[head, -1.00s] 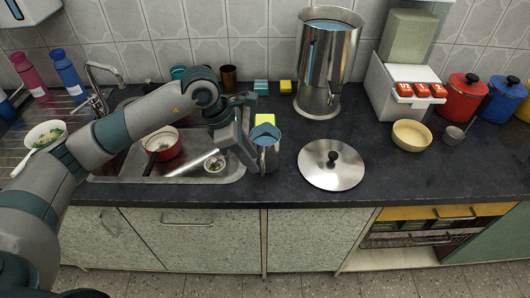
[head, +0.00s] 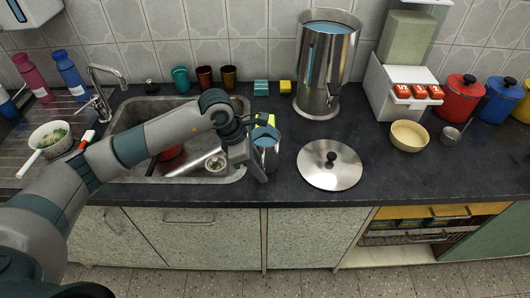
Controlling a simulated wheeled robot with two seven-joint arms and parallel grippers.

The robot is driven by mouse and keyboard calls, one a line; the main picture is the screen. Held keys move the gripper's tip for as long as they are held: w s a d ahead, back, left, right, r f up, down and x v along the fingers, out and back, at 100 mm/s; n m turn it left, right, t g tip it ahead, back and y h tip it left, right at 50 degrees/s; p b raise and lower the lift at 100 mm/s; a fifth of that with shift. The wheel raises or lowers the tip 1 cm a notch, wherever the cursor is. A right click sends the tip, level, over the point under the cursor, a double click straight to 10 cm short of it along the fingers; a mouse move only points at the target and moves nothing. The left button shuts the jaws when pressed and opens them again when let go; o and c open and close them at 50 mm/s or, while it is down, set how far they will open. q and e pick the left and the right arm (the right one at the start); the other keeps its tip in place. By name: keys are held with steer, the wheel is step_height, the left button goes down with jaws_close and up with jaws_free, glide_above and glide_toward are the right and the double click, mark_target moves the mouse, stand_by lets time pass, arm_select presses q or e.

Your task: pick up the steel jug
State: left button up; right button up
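The steel jug (head: 268,155) stands upright on the dark worktop, just right of the sink, with a blue surface showing inside its top. My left gripper (head: 258,160) is at the jug's left side, overlapping its left edge in this view. The jug's handle is not clearly visible, and I cannot tell whether the fingers touch the jug or are closed on any part of it. My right gripper is not in view.
A sink (head: 222,178) with a red pot (head: 170,153) lies to the left, under my arm. A steel lid (head: 330,172) lies to the right. A tall steel urn (head: 322,75) stands behind. Sponges (head: 261,88) and tumblers (head: 205,77) line the back.

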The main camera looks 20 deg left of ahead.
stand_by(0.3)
arm_select(q)
jaws_close()
steer(key=shift+r, duration=0.1)
stand_by(1.2)
